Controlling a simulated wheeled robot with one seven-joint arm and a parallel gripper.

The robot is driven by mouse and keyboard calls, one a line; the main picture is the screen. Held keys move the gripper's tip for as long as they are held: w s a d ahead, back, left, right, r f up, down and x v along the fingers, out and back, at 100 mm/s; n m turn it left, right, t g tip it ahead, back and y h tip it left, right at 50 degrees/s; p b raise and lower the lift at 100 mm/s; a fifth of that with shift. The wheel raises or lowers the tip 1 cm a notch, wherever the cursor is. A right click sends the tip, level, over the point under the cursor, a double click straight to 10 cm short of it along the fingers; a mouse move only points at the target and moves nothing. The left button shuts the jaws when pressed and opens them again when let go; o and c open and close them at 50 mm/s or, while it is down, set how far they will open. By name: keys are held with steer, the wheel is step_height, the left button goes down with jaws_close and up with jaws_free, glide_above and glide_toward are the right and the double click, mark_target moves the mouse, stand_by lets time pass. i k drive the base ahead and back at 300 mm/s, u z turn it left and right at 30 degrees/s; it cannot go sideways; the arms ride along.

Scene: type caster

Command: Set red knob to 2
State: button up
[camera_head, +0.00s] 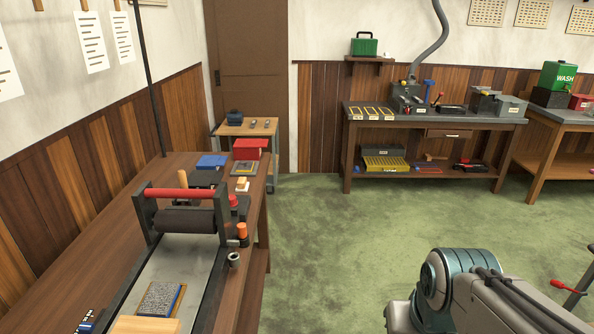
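A small red knob-like cap (233,202) sits on the right side of the roller press on the left bench, just behind an orange one (242,230). The caster-like machine (408,97) on the back bench has a grey hose rising from it, and small red and blue handles (428,88) stand beside it. I cannot tell which red part is the task's knob, and no number marks are readable. My arm shows at the lower right, away from both benches. My gripper is out of view.
The roller press (180,222) with a red bar stands on the long left bench (75,250). A small cart (262,131) is beyond it. The back bench (472,120) holds trays and boxes. The green floor (350,230) between is clear. A red-handled stand (567,287) is at the right edge.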

mark_target(233, 202)
steer(key=z, duration=0.15)
steer(key=i, duration=1.4)
steer(key=u, duration=0.95)
steer(key=i, duration=0.75)
steer(key=u, duration=0.65)
